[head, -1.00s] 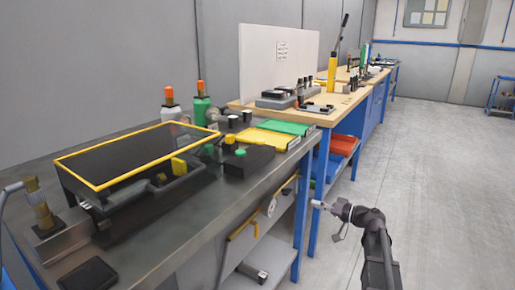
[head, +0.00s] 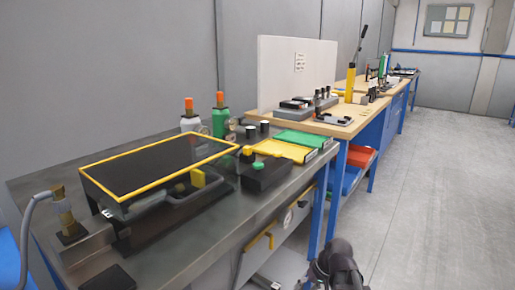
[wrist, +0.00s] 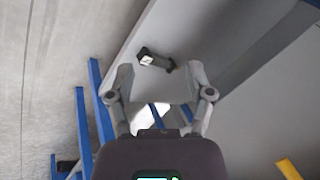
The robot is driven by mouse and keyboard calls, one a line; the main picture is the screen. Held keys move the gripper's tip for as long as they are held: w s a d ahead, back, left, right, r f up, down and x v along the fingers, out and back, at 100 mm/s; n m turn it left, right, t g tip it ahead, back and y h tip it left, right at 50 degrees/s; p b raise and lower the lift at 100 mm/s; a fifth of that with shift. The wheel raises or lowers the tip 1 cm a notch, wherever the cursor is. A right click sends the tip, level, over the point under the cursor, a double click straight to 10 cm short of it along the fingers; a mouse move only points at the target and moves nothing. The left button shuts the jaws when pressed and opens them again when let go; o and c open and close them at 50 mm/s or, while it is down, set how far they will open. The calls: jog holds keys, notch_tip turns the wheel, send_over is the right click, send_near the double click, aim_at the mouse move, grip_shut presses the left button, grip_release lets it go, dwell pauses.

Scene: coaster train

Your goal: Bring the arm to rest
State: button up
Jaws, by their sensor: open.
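My gripper (wrist: 160,90) is open in the wrist view, its two grey fingers spread apart. Nothing is held between the fingers. Beyond the fingertips a small dark cylindrical object (wrist: 155,60) lies on a pale grey shelf surface (wrist: 130,45). In the head view my arm shows only as dark links at the bottom edge, right of the metal workbench (head: 180,245). The gripper itself is not visible there.
The workbench holds a yellow-rimmed dark screen box (head: 165,160), a green bottle (head: 220,115) and yellow and green trays (head: 295,138). A wooden-topped bench (head: 335,128) stands behind. Blue legs (wrist: 101,105) stand left of the gripper. Grey floor (head: 440,190) is clear at right.

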jog(key=shift+s+d+f+m+g+h, duration=0.55)
jog(key=shift+s+d+h, duration=0.35)
jog(key=shift+s+h, duration=1.75)
notch_tip(320, 180, up, 38)
jog(key=p, duration=3.8)
jog(key=shift+s+y, duration=0.25)
jog(key=shift+y, duration=0.1)
